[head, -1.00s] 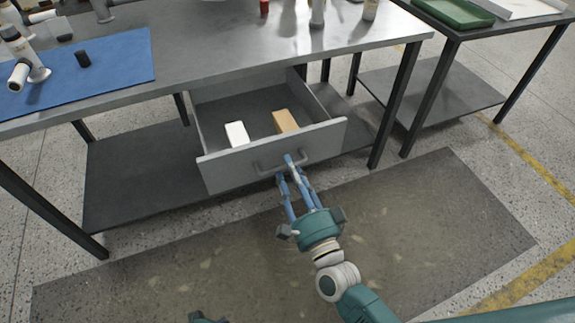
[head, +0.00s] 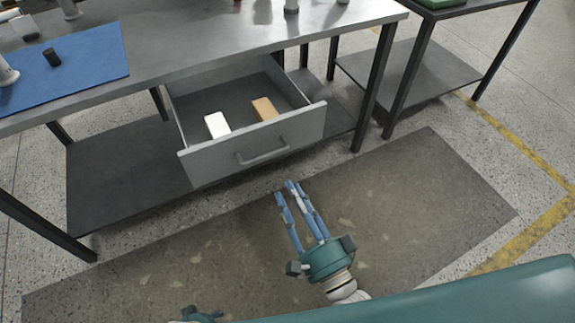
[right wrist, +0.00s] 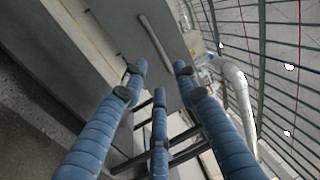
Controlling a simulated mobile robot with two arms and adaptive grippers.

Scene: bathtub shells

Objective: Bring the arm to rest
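My right gripper (head: 289,190) is in front of the open drawer, over the floor mat, apart from the drawer handle. Its blue fingers are spread with nothing between them; they also show spread in the right wrist view (right wrist: 157,85). The drawer (head: 255,146) is pulled out under the table and holds a white block (head: 217,125) and a tan block (head: 264,109). Its handle (head: 263,153) is free, and it also shows in the right wrist view (right wrist: 155,42). Only a small teal part (head: 200,315) of what seems my left gripper shows at the bottom edge; its fingers are hidden.
A second table with a lower shelf (head: 415,75) stands at the right. The grey floor mat (head: 400,200) in front of the drawer is clear.

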